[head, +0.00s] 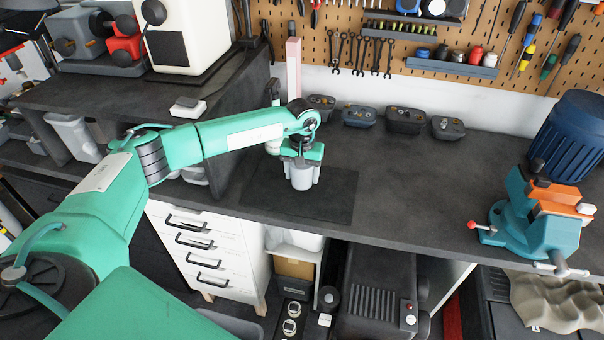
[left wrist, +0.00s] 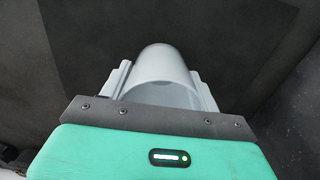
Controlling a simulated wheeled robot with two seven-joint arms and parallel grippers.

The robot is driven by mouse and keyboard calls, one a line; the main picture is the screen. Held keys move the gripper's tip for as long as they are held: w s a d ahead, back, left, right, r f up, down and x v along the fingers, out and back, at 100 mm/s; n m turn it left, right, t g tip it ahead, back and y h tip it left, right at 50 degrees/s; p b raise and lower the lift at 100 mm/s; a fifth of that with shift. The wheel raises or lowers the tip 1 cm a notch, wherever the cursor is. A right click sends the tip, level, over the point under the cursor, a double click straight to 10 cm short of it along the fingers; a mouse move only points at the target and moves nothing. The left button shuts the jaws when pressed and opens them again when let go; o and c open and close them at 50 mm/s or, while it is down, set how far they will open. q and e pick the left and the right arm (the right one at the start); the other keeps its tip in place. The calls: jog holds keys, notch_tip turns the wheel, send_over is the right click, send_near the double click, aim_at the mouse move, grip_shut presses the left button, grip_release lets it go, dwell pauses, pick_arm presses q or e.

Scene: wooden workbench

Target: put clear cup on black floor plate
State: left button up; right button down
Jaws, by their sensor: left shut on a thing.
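My left gripper (head: 301,176) is shut on the clear cup (head: 300,184), which looks pale grey. The cup also shows between the two fingers in the left wrist view (left wrist: 165,62). The black floor plate (head: 338,196) is a thin dark square lying flat on the workbench. The cup is upright over the plate, left of its middle in the head view. I cannot tell whether its base touches the plate. The plate also shows as a darker area around the cup in the left wrist view (left wrist: 225,42). My right gripper is not in view.
Several small grey bins (head: 405,121) stand along the back of the workbench (head: 420,185). A teal vise (head: 540,218) and a blue bin (head: 577,138) are at the right. The bench right of the plate is clear.

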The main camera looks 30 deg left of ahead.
pick_arm(q)
jog(key=shift+f, duration=0.85)
jog(key=o, duration=0.6)
jog(key=shift+f, duration=0.1)
jog(key=shift+c, duration=0.2)
jog(key=o, duration=0.4)
jog(key=shift+o, duration=0.2)
